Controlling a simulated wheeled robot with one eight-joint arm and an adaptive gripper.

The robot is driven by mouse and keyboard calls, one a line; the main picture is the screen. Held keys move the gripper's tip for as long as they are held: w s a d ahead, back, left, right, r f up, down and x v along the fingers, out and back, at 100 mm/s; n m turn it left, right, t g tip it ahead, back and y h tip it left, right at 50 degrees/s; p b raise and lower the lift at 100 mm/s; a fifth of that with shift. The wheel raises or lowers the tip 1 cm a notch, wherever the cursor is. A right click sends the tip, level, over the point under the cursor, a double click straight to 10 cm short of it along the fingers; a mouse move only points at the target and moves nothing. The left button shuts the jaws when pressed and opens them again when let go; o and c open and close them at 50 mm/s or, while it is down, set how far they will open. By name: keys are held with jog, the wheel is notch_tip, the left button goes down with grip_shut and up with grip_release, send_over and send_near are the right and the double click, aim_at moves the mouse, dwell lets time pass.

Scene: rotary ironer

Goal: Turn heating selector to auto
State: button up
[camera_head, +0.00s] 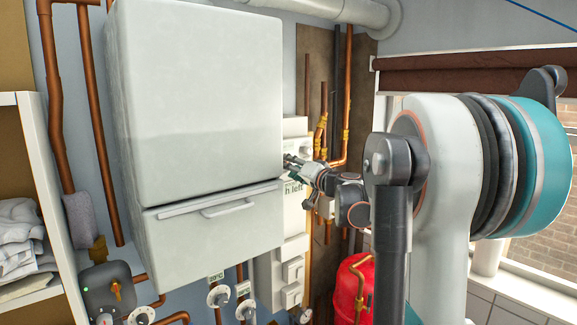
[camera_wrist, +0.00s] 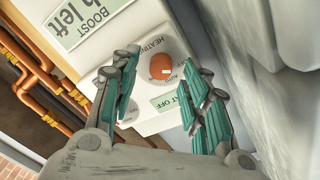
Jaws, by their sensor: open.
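The heating selector (camera_wrist: 160,67) is a round orange-brown knob on a white control panel (camera_wrist: 118,36), with "HEATING" lettering beside it. A small pale mark shows on the knob, but I cannot tell which setting it points to. My gripper (camera_wrist: 161,77) is open, its teal-padded fingers on either side of the knob in the wrist view. I cannot tell whether they touch it. In the head view my gripper (camera_head: 290,166) is small, at the panel just right of the white boiler. The selector cannot be made out there.
The white boiler (camera_head: 200,100) stands close to the left of my gripper. Copper pipes (camera_head: 345,110) run behind and right of the panel. A red tank (camera_head: 350,290) stands below. Another dial, partly hidden by a finger, and "BOOST" and "OFF" labels show in the wrist view.

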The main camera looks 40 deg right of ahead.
jog(key=shift+w, duration=0.55)
grip_shut()
jog(key=shift+m, duration=0.3)
jog(key=m+b, duration=0.2)
jog(key=m, duration=0.3)
jog(key=m+b, duration=0.2)
jog(key=m, duration=0.3)
jog(key=shift+d+m+g+y, duration=0.1)
jog(key=shift+m+g+y, duration=0.2)
